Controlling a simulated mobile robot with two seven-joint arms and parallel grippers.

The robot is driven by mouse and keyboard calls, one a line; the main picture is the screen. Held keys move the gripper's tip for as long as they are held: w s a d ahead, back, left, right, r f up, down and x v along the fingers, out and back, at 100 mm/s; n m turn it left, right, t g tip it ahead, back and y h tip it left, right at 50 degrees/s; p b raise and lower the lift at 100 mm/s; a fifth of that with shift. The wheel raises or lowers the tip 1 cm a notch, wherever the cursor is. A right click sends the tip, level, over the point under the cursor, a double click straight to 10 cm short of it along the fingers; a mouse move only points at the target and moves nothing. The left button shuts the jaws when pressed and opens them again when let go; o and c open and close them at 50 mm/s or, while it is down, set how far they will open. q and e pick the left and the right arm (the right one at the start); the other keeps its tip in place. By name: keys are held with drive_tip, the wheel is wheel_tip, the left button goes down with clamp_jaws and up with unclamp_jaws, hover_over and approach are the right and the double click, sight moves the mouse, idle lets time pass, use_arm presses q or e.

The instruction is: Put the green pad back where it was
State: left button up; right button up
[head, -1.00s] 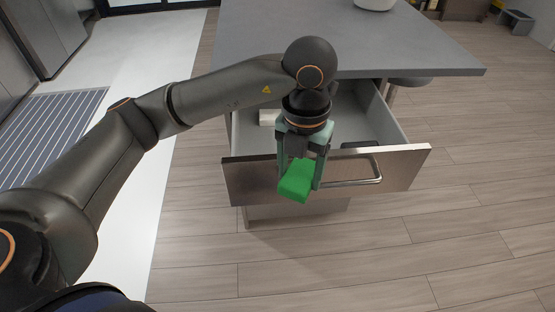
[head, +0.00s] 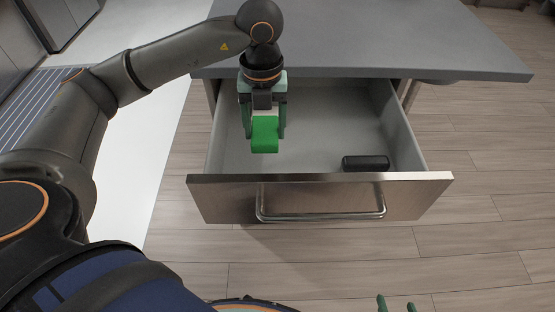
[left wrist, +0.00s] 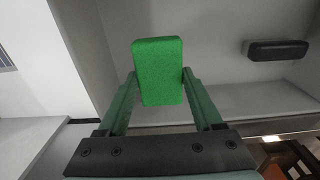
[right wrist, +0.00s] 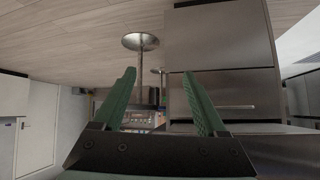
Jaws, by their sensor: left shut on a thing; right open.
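The green pad (head: 265,134) is a small bright green block. My left gripper (head: 265,125) is shut on it and holds it over the left part of the open drawer (head: 320,192). In the left wrist view the pad (left wrist: 158,72) sits between the two fingers, with the drawer's pale interior behind it. I cannot tell how high above the drawer floor it is. My right gripper (right wrist: 160,95) is open and empty, and only its fingertips (head: 396,304) show at the bottom edge of the head view.
A black oblong object (head: 366,163) lies in the drawer at the front right; it also shows in the left wrist view (left wrist: 276,50). The grey countertop (head: 400,40) overhangs the drawer's back. The drawer floor between pad and black object looks clear.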

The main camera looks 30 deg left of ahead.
use_arm(q)
drive_tip(key=shift+s+f, duration=0.1)
drive_tip(key=shift+f, duration=0.4)
wheel_tip(320, 180, down, 5)
drive_tip(key=shift+s+r+b, duration=0.15)
drive_tip(key=shift+b, duration=0.3)
drive_tip(key=shift+f, duration=0.35)
wheel_tip(320, 180, down, 4)
drive_tip(key=shift+f+b, duration=0.2)
drive_tip(key=shift+b, duration=0.25)
use_arm(e)
drive_tip(key=shift+s+d+f+t, duration=0.15)
drive_tip(key=shift+d+f+t, duration=0.05)
drive_tip(key=shift+d+t, duration=0.15)
use_arm(q)
drive_tip(key=shift+f, duration=0.1)
use_arm(e)
drive_tip(key=shift+w+r, duration=0.15)
drive_tip(key=shift+w, duration=0.15)
use_arm(q)
drive_tip(key=o, duration=1.3)
use_arm(e)
drive_tip(key=shift+r, duration=0.2)
